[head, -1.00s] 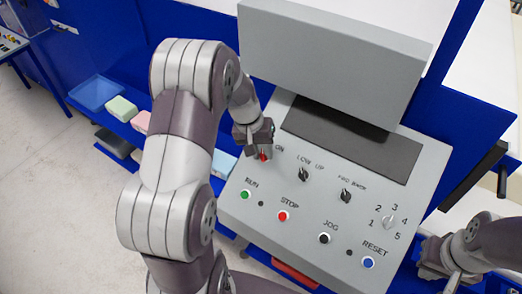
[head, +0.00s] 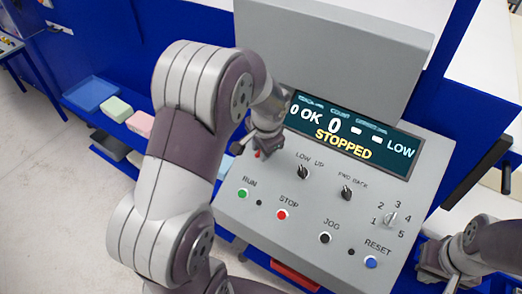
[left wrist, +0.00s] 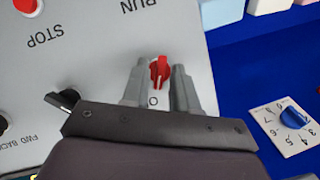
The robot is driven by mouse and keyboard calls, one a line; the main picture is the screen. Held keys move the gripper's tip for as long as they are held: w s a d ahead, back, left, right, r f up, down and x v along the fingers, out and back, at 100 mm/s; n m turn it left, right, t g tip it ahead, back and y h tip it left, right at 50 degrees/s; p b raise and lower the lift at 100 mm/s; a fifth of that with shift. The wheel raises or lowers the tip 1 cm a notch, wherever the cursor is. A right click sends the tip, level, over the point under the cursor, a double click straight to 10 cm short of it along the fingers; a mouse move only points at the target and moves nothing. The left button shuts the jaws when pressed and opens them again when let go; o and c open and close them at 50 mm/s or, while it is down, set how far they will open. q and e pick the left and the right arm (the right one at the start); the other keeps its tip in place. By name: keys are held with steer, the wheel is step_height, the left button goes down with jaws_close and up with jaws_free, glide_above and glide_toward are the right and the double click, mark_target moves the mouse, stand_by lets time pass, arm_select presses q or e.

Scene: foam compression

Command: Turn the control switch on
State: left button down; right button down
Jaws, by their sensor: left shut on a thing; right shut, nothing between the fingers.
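The red control switch (left wrist: 159,70) sits on the grey control panel (head: 320,215), at the panel's upper left. In the head view only a bit of its red (head: 257,155) shows below my gripper. My left gripper (left wrist: 158,88) is shut on the switch, with one finger on each side of it. The panel's screen (head: 350,142) is lit and reads OK, 0, LOW and STOPPED. My right gripper (head: 448,268) is shut and empty at the panel's lower right, apart from the switch.
The panel also has a green RUN button (head: 243,193), a red STOP button (head: 282,215), a black JOG button (head: 325,238), a blue RESET button (head: 371,262), two black selectors and a numbered dial (head: 391,219). Foam blocks (head: 140,123) lie on a blue shelf at left.

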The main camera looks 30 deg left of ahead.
arm_select(q)
steer(key=shift+m+y+b, duration=0.4)
steer(key=shift+m+b, duration=0.35)
steer(key=shift+m, duration=0.35)
steer(key=shift+t, duration=0.3)
steer(key=c, duration=1.2)
jaws_free()
steer(key=shift+d, duration=0.1)
steer(key=b+v, duration=0.1)
steer(key=v, duration=1.1)
steer(key=shift+d+r, duration=0.2)
steer(key=shift+r, duration=0.1)
steer(key=shift+s, duration=0.1)
